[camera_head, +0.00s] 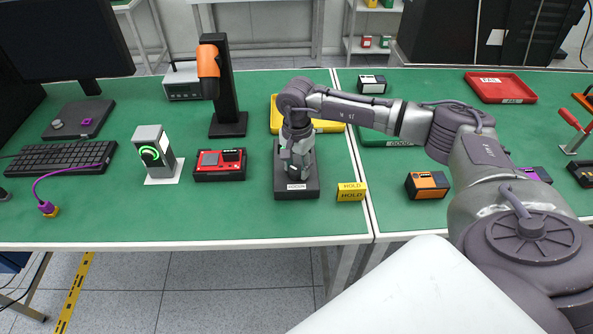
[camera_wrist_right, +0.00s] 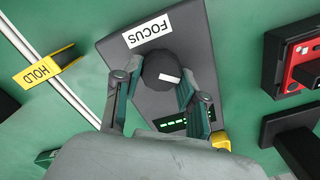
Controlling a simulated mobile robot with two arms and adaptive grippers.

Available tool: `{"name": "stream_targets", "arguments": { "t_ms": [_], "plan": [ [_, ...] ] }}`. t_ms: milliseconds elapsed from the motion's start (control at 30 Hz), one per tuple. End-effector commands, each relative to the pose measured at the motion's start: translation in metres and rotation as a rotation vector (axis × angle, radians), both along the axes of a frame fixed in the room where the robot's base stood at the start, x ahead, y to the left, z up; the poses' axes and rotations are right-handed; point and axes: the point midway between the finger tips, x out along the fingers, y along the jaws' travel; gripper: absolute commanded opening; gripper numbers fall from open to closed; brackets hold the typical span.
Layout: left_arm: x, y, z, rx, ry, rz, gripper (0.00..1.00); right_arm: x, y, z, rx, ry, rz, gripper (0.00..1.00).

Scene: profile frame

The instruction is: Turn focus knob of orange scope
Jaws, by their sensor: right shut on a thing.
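The orange scope (camera_head: 208,68) is mounted on a black upright stand (camera_head: 228,95) at the back left of the green bench. A dark box (camera_wrist_right: 199,48) with a white FOCUS label (camera_wrist_right: 147,31) lies to the right of the stand. It also shows in the head view (camera_head: 312,188). On it is a round dark knob (camera_wrist_right: 158,68) with a white mark. My right gripper (camera_head: 298,168) points down over the box. In the right wrist view its fingers (camera_wrist_right: 160,82) are on both sides of the knob, shut on it. My left gripper is not in view.
A yellow HOLD block (camera_head: 351,191) stands just right of the box. A red device (camera_head: 219,172) sits to its left, and a yellow tray (camera_head: 275,118) lies behind. A row of green lights (camera_wrist_right: 172,123) shows on the box.

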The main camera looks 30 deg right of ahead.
Motion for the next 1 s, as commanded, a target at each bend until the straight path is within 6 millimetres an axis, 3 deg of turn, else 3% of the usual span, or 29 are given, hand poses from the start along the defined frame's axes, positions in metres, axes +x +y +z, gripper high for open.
{"name": "stream_targets", "arguments": {
  "t_ms": [500,1000],
  "plan": [
    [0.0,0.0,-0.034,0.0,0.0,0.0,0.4,-0.001,-0.001,-0.001,0.0,-0.004,-0.489,0.07],
    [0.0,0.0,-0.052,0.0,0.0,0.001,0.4,-0.003,0.0,0.0,0.0,-0.004,-0.888,0.07]
  ]
}}
